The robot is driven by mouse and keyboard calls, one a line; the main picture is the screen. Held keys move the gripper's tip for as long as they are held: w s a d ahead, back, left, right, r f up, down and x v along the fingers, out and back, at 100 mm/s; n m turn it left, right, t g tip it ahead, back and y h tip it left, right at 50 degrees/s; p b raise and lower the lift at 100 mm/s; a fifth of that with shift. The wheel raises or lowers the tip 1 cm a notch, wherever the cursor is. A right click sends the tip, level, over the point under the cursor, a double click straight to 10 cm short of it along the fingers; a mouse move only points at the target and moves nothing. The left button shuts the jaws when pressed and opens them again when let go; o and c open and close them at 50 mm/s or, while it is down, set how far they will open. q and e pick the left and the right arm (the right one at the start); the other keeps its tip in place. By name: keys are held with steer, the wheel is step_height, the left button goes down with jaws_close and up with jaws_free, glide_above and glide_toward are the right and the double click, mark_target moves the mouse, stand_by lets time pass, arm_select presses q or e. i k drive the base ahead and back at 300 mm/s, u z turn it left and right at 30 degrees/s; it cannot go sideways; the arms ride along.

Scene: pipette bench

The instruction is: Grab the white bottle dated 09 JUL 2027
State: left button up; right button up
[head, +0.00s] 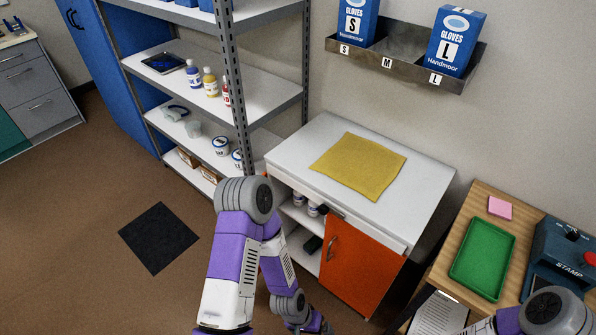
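Small white containers stand inside the open left part of the white cabinet (380,222). One white container (299,199) is at the upper left of that opening and another white container (313,208) is beside it, partly hidden. Any date on them is too small to read, so I cannot tell which is dated 09 JUL 2027. My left arm rises in front of the shelving and bends down before the cabinet; its gripper is out of the frame. Only part of my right arm shows at the lower right, and its gripper is not in view.
The cabinet's orange door (337,262) is beside the opening. A yellow cloth (358,166) lies on top. Shelving (262,80) at the left holds a yellow bottle (210,83) and white tubs (221,146). A wooden table (462,222) bears a green tray (482,258).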

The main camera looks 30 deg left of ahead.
mark_target(299, 200)
steer(key=u, duration=3.45)
steer(key=i, duration=1.6)
steer(key=z, duration=2.85)
steer(key=i, duration=1)
